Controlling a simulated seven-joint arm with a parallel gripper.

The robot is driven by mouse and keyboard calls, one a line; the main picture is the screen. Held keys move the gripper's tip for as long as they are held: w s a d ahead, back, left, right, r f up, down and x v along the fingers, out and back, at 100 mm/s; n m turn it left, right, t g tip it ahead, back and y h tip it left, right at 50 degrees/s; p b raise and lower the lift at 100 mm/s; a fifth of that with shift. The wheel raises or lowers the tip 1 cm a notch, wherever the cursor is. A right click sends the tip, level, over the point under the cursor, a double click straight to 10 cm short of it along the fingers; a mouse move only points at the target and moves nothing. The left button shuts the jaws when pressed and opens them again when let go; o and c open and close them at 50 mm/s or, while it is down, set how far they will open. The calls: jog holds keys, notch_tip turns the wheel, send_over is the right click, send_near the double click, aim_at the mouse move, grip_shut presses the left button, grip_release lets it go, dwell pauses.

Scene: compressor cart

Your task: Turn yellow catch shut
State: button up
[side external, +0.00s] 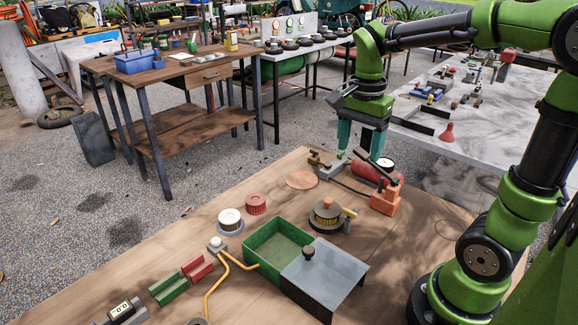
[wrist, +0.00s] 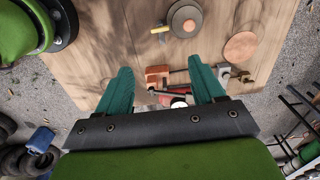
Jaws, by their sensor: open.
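A yellow catch (side external: 349,212) sticks out from the side of a round grey pot (side external: 326,224) with a brown top on the wooden table. In the wrist view the catch (wrist: 159,30) lies left of the pot (wrist: 187,22). I cannot tell from these views how far the catch is turned. My gripper (side external: 357,150) points down, open, above the far right part of the table, behind and to the right of the pot. In the wrist view its two teal fingers (wrist: 160,68) are apart, with nothing held between them; the catch lies beyond the fingertips.
An orange block (side external: 385,203) with a dark lever, a red cylinder (side external: 367,171) and a small grey-and-brown clamp (side external: 330,169) stand near my gripper. A green bin (side external: 262,262) and a grey lid-like box with a black knob (side external: 340,275) lie in front of the pot.

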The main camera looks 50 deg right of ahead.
aim_at(350, 211)
notch_tip(350, 211, down, 17)
jog(key=shift+r, duration=0.1)
dwell(0.3)
jog(key=shift+c, duration=0.3)
jog(key=c, duration=1)
